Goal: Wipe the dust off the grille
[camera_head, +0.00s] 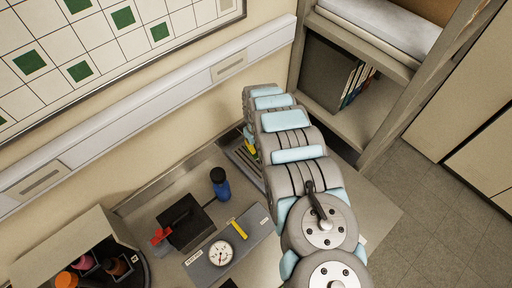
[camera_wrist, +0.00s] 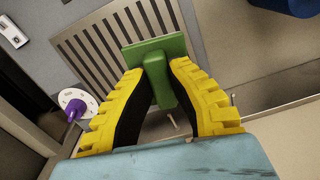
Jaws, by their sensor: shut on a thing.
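The grille (camera_wrist: 98,62) is a grey slotted panel in the wrist view. It also shows in the head view (camera_head: 236,150), partly hidden by my arm. My gripper (camera_wrist: 157,72) has yellow ribbed fingers and is shut on the handle of a green wiper (camera_wrist: 176,88). The wiper's flat green head lies over the grille's slots at the upper middle; I cannot tell whether it touches them. I cannot make out dust on the visible slots. In the head view my arm hides most of the gripper.
A white disc with a purple knob (camera_wrist: 74,108) sits beside the grille. In the head view, a blue bottle (camera_head: 220,184), a black box (camera_head: 185,222), a dial gauge (camera_head: 221,253) and an open bin (camera_head: 68,246) stand left of my arm. A shelf (camera_head: 345,105) stands at the right.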

